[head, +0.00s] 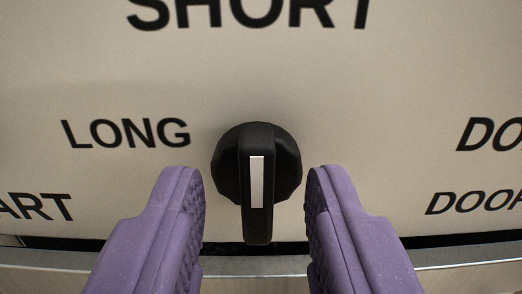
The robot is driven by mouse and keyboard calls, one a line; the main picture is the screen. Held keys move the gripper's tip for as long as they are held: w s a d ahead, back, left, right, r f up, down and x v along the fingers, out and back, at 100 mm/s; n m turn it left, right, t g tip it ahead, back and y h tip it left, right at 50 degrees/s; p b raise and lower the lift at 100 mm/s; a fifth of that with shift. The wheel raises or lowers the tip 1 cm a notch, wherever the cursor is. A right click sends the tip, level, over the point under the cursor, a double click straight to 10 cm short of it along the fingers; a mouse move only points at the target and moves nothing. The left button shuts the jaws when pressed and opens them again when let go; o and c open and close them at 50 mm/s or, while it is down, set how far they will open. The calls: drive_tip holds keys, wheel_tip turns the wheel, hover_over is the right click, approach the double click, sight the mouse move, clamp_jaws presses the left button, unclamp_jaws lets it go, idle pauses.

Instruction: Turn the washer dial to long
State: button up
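The black washer dial (257,175) is mounted on a cream panel in the middle of the head view. Its raised grip bar stands upright in the picture, with a white mark on it and its lower end pointing down. The printed word LONG (126,134) is left of the dial, and SHORT (250,10) is above it. My gripper (256,190) is open, with one purple ribbed finger on each side of the dial. Gaps show between each fingertip and the dial. The gripper holds nothing.
The cream panel (300,75) fills most of the view. Cut-off words stand at the left edge, and others (475,202) at the right. A dark gap and a metal strip (460,275) run along the bottom, below the dial.

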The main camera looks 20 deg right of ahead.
drive_tip(key=shift+w+d, duration=0.15)
drive_tip(key=shift+w, duration=0.15)
clamp_jaws()
